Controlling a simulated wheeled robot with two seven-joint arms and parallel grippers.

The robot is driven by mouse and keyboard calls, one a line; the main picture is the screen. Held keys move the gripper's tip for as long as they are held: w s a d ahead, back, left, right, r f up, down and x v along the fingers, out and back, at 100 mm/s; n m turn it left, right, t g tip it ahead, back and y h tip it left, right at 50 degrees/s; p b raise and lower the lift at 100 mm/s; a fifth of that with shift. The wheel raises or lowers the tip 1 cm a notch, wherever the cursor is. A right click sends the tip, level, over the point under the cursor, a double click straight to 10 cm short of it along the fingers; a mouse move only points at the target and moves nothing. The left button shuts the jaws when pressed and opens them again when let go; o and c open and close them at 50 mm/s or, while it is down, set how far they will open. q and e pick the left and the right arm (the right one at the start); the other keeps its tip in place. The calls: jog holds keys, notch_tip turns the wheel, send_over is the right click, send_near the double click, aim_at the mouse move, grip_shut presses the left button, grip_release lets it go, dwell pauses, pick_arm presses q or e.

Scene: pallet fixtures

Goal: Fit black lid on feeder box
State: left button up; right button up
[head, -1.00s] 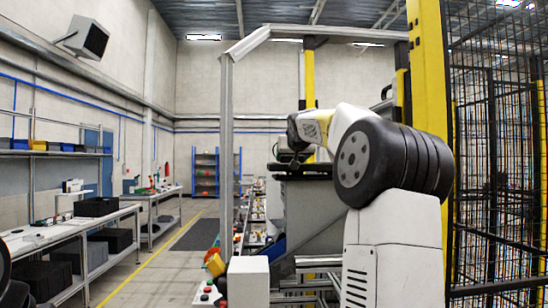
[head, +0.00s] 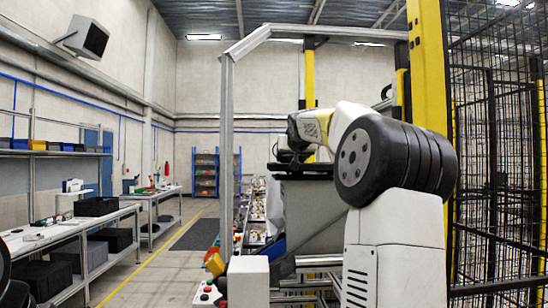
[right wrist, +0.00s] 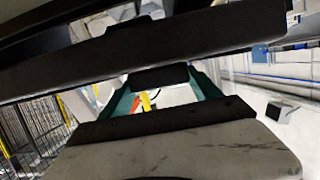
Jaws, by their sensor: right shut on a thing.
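The feeder box (head: 312,212) is a grey, funnel-shaped bin in the middle of the head view, partly hidden behind my right arm. The black lid (head: 302,168) shows as a thin dark strip at its top rim. I cannot tell whether it rests on the rim or hangs just above it. My right gripper (head: 288,156) is small and dark at the lid's left part. In the right wrist view the lid (right wrist: 130,62) is a broad dark slab across the picture, and the gripper's teal fingers (right wrist: 160,80) are shut on it. My left gripper is out of view.
A metal frame post (head: 227,150) stands left of the box. A yellow post (head: 430,70) and black mesh fence (head: 500,160) stand to the right. A white control box (head: 248,280) is in front. Workbenches (head: 75,230) line the left wall, with open aisle between.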

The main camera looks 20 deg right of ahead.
jog(key=shift+f, duration=0.7)
jog(key=o, duration=2.1)
jog(key=shift+o, duration=0.2)
jog(key=shift+f, duration=0.1)
jog(key=shift+f, duration=0.1)
jog(key=v, duration=0.7)
jog(key=shift+s+a+r, duration=0.1)
jog(key=shift+s+r, duration=0.15)
jog(key=shift+s, duration=0.1)
jog(key=shift+s, duration=0.1)
